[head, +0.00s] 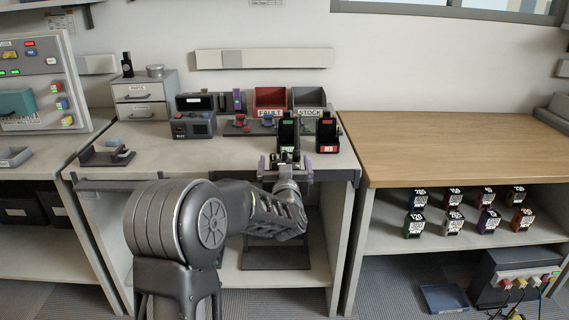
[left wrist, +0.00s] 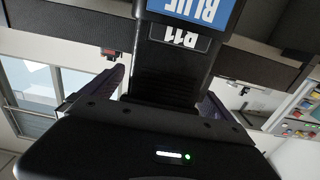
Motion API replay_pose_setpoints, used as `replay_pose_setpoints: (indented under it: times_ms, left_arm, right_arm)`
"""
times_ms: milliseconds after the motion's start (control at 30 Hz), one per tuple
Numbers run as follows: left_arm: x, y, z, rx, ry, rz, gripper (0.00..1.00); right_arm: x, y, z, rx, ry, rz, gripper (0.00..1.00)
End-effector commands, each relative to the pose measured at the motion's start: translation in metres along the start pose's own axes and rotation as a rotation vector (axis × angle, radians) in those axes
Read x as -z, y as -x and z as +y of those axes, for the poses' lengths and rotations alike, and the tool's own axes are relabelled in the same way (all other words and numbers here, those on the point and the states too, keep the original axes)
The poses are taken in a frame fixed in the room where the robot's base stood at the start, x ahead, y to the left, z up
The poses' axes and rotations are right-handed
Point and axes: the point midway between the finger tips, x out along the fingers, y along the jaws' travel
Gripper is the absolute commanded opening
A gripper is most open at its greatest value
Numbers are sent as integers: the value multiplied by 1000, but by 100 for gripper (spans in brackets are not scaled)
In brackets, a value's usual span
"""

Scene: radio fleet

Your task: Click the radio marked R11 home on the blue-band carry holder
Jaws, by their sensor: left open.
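In the left wrist view the radio marked R11 (left wrist: 180,38) is a black body seen upside down between my spread fingers. The blue BLUE band (left wrist: 190,10), which I take for the carry holder's, shows directly past the R11 label. Radio and band line up and look together; I cannot tell whether the radio is fully home. My left gripper (head: 286,168) is open at the front edge of the middle bench, and it also shows around the radio in the left wrist view (left wrist: 155,95). In the head view my gripper and arm hide the R11 radio and the holder. My right gripper is not in view.
Two black units, one marked green (head: 287,132) and one marked RED (head: 326,135), stand just behind my gripper. FAULT (head: 270,100) and STOCK (head: 308,98) bins are behind them. Several labelled packs (head: 453,198) sit on the right shelf. The wooden top (head: 440,150) is clear.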

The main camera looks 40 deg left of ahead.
Motion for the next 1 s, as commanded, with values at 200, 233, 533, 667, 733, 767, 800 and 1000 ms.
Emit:
replay_pose_setpoints:
  times_ms: [200,233,533,667,733,767,800,1000]
  left_arm:
    - [0,7,0,0,1,-1,98]
    - [0,10,0,0,1,-1,98]
    - [1,57,0,-1,2,-1,98]
    - [0,73,0,-1,0,0,98]
    - [0,77,0,-1,0,-1,98]
    - [0,78,0,-1,0,-1,98]
    - [0,78,0,-1,0,-1,98]
    - [0,78,0,0,0,0,98]
  right_arm:
    - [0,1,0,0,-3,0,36]
    - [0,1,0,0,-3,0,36]
    - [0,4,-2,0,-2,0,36]
    - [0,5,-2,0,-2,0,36]
    - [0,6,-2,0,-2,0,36]
    - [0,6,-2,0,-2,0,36]
    - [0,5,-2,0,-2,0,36]
    - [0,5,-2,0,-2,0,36]
